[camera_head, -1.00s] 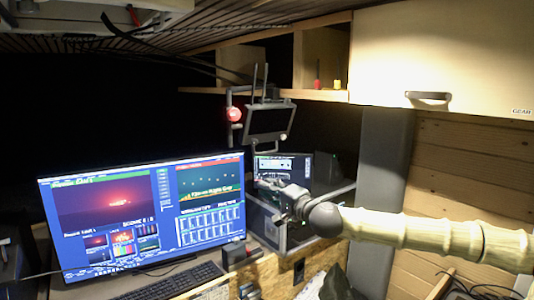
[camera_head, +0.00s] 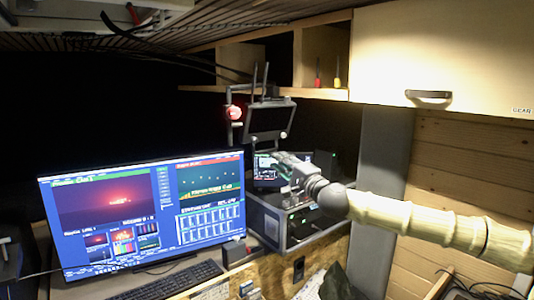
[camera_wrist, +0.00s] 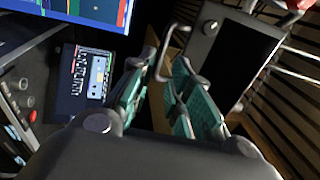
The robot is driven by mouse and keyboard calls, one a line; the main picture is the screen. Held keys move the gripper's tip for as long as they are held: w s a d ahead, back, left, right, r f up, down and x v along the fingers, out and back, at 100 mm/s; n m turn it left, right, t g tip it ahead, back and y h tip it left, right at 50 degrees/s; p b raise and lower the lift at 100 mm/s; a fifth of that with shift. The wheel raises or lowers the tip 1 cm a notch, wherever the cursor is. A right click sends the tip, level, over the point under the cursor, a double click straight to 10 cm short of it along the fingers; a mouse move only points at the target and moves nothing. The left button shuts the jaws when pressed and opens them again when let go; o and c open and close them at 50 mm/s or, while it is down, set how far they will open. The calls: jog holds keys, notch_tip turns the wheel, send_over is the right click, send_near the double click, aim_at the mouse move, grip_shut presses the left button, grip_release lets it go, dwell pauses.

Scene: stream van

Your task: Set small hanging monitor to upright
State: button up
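The small hanging monitor (camera_head: 268,117) hangs from a grey pipe bracket under the wooden shelf, its dark screen facing out. In the wrist view it fills the upper right (camera_wrist: 238,55) and appears slanted. A thin bent metal handle (camera_wrist: 165,70) shows at its near edge. My gripper (camera_head: 274,160) is just below the monitor in the head view. In the wrist view my gripper (camera_wrist: 160,82) is open, with its teal-padded fingers on either side of the handle. I cannot tell whether either pad touches it.
A large lit monitor (camera_head: 145,212) stands left on the desk, with a keyboard (camera_head: 170,282) before it. A smaller lit screen (camera_wrist: 85,82) and a grey equipment case (camera_head: 290,222) sit below my gripper. A cabinet (camera_head: 440,60) is upper right.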

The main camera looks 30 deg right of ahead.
aim_at(267, 152)
jog(key=shift+w+a+r+p, duration=0.1)
jog(key=shift+w+r+p, duration=0.15)
jog(key=shift+w, duration=1.15)
jog(key=shift+w+r+p, duration=0.2)
jog(key=shift+w+r, duration=0.1)
jog(key=shift+w, duration=1.1)
jog(key=shift+w+a+r+p, duration=0.1)
jog(key=shift+w+r+p, duration=0.15)
jog(key=shift+w, duration=1.15)
grip_shut()
